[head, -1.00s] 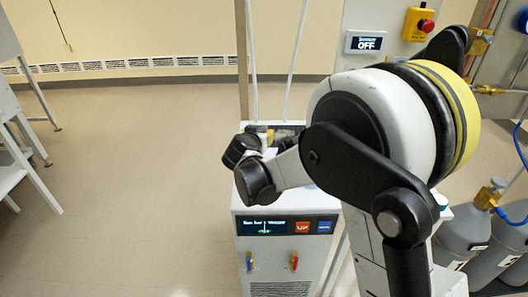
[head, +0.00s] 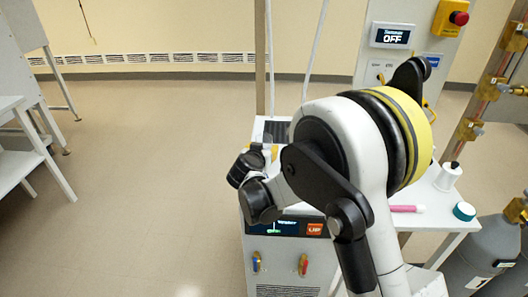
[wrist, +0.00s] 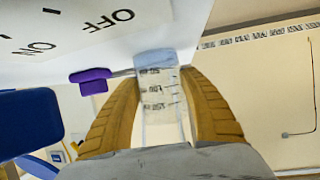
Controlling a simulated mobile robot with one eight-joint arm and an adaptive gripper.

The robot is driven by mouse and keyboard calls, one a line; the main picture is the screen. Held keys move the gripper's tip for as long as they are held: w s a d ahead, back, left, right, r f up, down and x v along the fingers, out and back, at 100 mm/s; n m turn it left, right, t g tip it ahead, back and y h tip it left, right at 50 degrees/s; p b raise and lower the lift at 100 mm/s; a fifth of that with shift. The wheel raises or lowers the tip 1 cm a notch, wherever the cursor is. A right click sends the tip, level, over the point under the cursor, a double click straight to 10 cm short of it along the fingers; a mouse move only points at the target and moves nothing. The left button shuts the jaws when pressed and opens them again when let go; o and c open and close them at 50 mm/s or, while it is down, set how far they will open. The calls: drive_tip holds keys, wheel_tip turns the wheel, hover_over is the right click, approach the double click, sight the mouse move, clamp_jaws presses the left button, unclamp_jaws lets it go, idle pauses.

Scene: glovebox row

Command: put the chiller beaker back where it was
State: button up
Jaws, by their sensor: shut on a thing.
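My gripper (wrist: 160,78) shows in the wrist view with its two yellow-brown fingers shut on a clear beaker (wrist: 158,100) with dark graduation marks. The beaker lies between the fingers, its far end close to a white surface. In the head view the chiller (head: 262,225) is a white floor-standing box with a dark front display and blue and red valves. My arm covers part of its top, and I cannot make out the beaker there.
In the wrist view a white panel (wrist: 110,35) lettered ON and OFF and a purple piece (wrist: 92,78) are close by. In the head view a side table (head: 430,215) holds a pink item (head: 407,208) and a white bottle (head: 448,177). Gas cylinders (head: 480,262) stand right.

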drive_tip(key=o, duration=1.2)
drive_tip(key=shift+o, duration=0.2)
